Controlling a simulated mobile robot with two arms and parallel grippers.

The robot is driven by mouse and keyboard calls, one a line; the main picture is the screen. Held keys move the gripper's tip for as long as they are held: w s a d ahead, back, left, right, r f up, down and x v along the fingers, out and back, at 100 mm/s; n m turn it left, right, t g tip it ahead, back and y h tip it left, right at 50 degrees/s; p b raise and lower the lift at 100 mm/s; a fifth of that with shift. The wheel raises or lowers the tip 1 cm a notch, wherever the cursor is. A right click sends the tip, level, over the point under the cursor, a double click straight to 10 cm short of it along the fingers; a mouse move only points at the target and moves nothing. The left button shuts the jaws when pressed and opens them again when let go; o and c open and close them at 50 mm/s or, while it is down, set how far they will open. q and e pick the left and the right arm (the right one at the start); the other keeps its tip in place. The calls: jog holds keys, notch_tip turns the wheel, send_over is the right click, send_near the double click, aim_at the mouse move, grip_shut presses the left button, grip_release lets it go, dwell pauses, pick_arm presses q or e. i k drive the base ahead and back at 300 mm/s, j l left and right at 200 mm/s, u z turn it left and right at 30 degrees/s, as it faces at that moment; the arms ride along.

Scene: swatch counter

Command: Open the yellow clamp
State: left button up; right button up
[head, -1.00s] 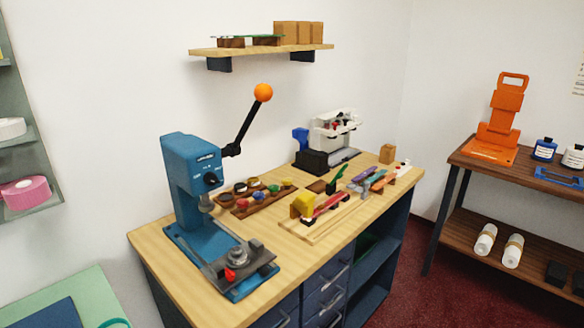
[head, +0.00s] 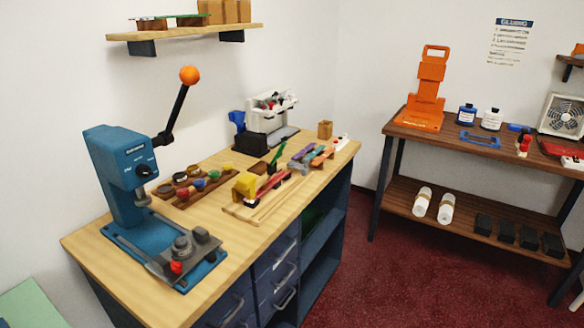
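A yellow piece (head: 245,185), which looks like the yellow clamp, stands on the wooden counter (head: 95,245) in the middle of the head view. It sits at the left end of a wooden board (head: 262,211), next to a red strip (head: 271,183). It is small here, and I cannot tell whether it is open or shut. Neither of my grippers is in view.
A blue press (head: 118,165) with an orange-knobbed lever stands at the counter's near left. A rack of small colored pots (head: 180,193) lies behind the board. An orange stand (head: 427,90) is on the right table (head: 450,137). Red floor (head: 345,270) lies clear between them.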

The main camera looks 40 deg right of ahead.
aim_at(246, 185)
jog(key=i+l+z, duration=0.2)
jog(key=l, duration=0.2)
jog(key=l+z, duration=0.15)
jog(key=l, duration=0.3)
jog(key=i+l+z, duration=0.2)
jog(key=l, duration=0.15)
jog(key=i+l+z, duration=0.15)
jog(key=l, duration=0.2)
jog(key=i+l+z, duration=0.2)
jog(key=i+l, duration=0.05)
jog(key=l, duration=0.1)
